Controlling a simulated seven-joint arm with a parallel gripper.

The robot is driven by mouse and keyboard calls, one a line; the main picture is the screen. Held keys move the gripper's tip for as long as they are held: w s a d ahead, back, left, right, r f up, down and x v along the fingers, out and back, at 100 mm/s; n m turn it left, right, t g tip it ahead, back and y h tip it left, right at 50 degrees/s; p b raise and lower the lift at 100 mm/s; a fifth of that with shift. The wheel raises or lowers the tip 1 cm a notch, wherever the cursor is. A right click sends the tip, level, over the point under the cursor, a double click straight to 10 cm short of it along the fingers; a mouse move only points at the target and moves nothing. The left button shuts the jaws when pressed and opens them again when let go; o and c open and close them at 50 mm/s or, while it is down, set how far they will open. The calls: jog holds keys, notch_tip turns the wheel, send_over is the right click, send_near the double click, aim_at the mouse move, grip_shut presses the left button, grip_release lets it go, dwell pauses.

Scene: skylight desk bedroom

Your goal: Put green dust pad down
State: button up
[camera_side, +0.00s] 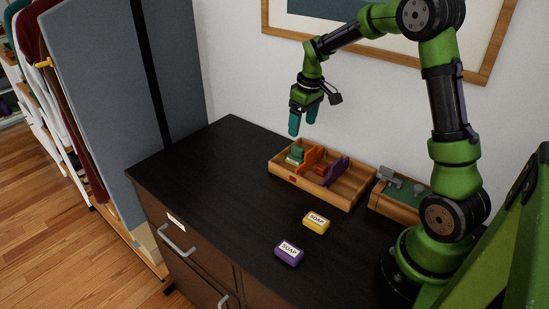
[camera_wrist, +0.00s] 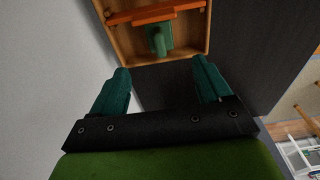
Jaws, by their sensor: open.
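The green dust pad (camera_side: 296,154) is in the left compartment of a wooden tray (camera_side: 313,187) on the dark dresser top. In the wrist view the green pad (camera_wrist: 157,38) shows a raised handle and lies beside an orange divider (camera_wrist: 155,14). My gripper (camera_side: 303,119) is open and empty, with teal fingers pointing down. It hangs in the air above the tray's left end, apart from the pad. In the wrist view my gripper (camera_wrist: 162,82) has its fingers spread wide, with nothing between them.
Yellow soap (camera_side: 316,223) and purple soap (camera_side: 289,254) lie in front. The dresser's left part (camera_side: 215,170) is clear.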

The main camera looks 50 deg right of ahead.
jog(key=s+a+r+m+t, duration=0.1)
jog(key=s+a+r+t, duration=0.1)
jog(key=s+a+r, duration=0.6)
jog(key=s+a+r+m+t+y, duration=0.2)
jog(key=s+a+r+m+t, duration=0.1)
jog(key=s+a, duration=0.7)
jog(key=shift+a+r+t, duration=0.3)
jog(key=shift+a+t, duration=0.1)
jog(key=shift+a, duration=0.45)
